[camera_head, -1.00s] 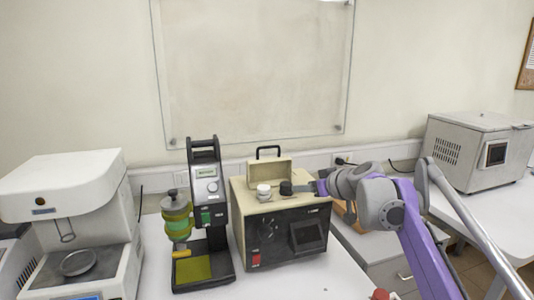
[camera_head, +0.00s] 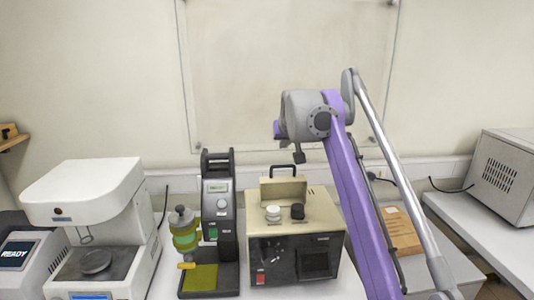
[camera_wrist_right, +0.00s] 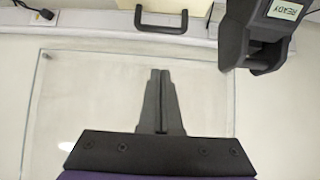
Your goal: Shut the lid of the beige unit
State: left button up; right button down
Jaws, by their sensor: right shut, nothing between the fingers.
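The beige unit (camera_head: 327,213) stands on the table with a dark front panel. Its beige lid (camera_head: 283,189) is open and stands up at the back of the top, with a black handle (camera_head: 285,168) on its upper edge. The lid's edge (camera_wrist_right: 122,3) and the handle (camera_wrist_right: 160,29) also show in the right wrist view. My right gripper (camera_head: 299,157) is above the handle in the picture, apart from it. In the right wrist view its fingers (camera_wrist_right: 160,75) are together and empty, pointing towards the handle. My left gripper is out of view.
A white knob (camera_head: 273,213) and a black knob (camera_head: 298,211) stand on the unit's top. A black tester (camera_head: 219,190) with a green-yellow vessel (camera_head: 184,230) is close on its left. A white machine (camera_head: 85,190) stands further left. A glass board (camera_head: 240,70) hangs behind.

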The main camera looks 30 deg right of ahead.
jog(key=shift+w+d+f+b, duration=0.25)
jog(key=shift+w+f, duration=0.25)
jog(key=shift+f, duration=0.65)
jog(key=shift+w+d+f+b, duration=0.2)
jog(key=shift+w+f, duration=0.25)
jog(key=shift+f, duration=0.75)
jog(key=shift+w+d+f+b, duration=0.2)
jog(key=shift+w+f, duration=0.3)
jog(key=shift+f, duration=0.65)
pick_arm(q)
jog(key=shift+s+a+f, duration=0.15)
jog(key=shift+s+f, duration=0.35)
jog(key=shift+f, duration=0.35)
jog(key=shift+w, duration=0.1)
pick_arm(e)
jog(key=shift+w, duration=0.1)
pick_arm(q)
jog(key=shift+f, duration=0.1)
